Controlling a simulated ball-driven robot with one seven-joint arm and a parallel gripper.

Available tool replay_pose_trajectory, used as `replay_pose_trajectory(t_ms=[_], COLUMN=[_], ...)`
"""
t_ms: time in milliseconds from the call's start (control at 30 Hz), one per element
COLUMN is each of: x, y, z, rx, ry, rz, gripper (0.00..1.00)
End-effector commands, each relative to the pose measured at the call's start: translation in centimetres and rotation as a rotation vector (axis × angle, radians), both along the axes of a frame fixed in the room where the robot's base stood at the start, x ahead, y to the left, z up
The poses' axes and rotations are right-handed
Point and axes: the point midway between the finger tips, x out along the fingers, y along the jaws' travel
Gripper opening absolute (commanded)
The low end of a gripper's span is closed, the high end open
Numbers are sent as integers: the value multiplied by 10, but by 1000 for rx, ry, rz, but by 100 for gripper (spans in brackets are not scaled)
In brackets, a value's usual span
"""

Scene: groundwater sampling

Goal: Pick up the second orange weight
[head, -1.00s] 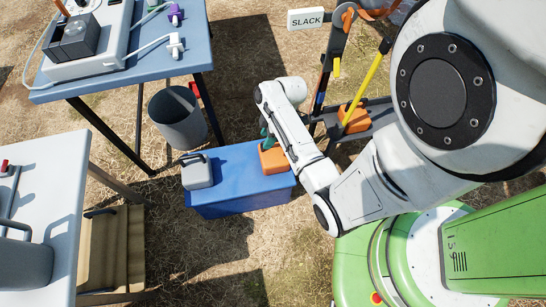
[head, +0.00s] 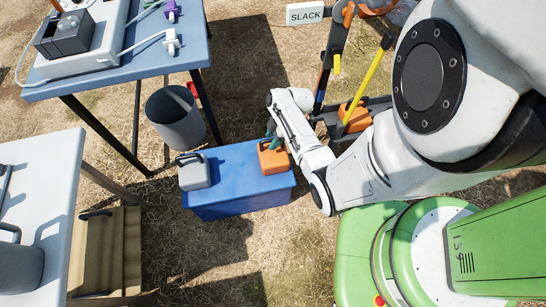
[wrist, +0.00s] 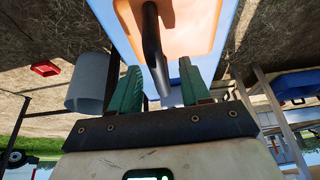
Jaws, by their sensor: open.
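An orange weight (head: 273,160) with a dark handle sits on the right part of the blue box top (head: 233,162). A second orange weight (head: 354,117) sits on the dark stand to the right. My gripper (head: 270,133) is beside and just over the weight on the box. In the wrist view, my green fingers (wrist: 161,72) are open, with the orange weight (wrist: 190,30) beyond them. The head view partly hides the fingers behind my arm.
A grey weight (head: 194,173) stands on the box's left part. A pale table (head: 45,160) is at left. A yellow lever (head: 368,75) and SLACK sign (head: 305,14) rise by the stand.

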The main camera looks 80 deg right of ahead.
Motion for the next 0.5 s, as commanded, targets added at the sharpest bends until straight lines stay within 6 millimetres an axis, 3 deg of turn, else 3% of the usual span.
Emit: replay_pose_trajectory(t_ms=[33,200,500], x=[1,8,9], y=[2,4,4], z=[-11,-25,-27], rx=[2,0,-1], ry=[1,0,0], rz=[0,0,1], gripper=[46,46,44])
